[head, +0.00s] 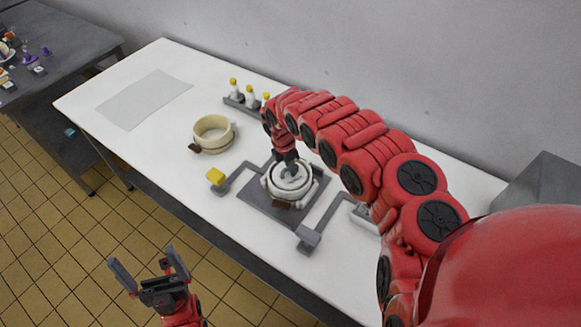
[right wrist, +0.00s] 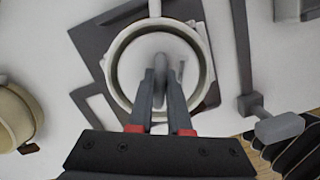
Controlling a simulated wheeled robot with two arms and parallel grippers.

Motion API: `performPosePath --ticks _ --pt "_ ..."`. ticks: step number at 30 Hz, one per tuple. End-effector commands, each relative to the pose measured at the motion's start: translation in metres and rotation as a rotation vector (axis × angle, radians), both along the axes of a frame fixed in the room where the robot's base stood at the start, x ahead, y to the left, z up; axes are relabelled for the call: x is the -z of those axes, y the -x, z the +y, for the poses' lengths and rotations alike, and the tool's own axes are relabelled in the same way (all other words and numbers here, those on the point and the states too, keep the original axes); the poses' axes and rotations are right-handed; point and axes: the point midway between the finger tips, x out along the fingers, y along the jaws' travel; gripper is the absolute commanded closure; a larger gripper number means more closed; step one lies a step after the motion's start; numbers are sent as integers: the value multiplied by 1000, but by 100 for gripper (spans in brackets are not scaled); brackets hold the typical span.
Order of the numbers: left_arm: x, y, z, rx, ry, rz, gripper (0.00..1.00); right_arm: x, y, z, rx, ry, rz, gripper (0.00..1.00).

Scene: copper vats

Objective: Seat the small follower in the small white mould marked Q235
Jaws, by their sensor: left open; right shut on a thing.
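A round white mould (head: 272,190) stands on a dark grey base plate on the white table; its ring also shows in the right wrist view (right wrist: 113,72). Its brown tag (head: 282,205) is too small to read. My right gripper (head: 290,165) is over the mould, pointing down, shut on the upright grip of a pale round follower (head: 291,177). In the right wrist view the follower (right wrist: 145,52) lies within the ring's outline; I cannot tell how deep it sits. My left gripper (head: 150,278) is open and empty, in front of the table, away from the mould.
A cream mould (head: 213,147) with a handle and brown tag stands to the left. A rack of yellow-capped bottles (head: 247,99) is behind. A grey sheet (head: 145,98) lies at the far left.

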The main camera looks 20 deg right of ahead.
Motion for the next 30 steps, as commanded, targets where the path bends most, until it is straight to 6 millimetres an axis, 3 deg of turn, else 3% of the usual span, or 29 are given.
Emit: performPosePath --ticks 6,7,12,23,30 --pt "0 0 0 0 0 0 0 0 0 0 0 0 0 100" --pt "0 0 0 0 0 0 0 0 0 0 0 0 0 78" --pt "0 0 0 0 0 0 0 0 0 0 0 0 0 49" --pt "1 0 0 0 0 0 0 -3 -1 0 -1 1 -1 49" --pt "7 0 0 0 0 0 0 -30 -1 2 -1 5 -5 49"
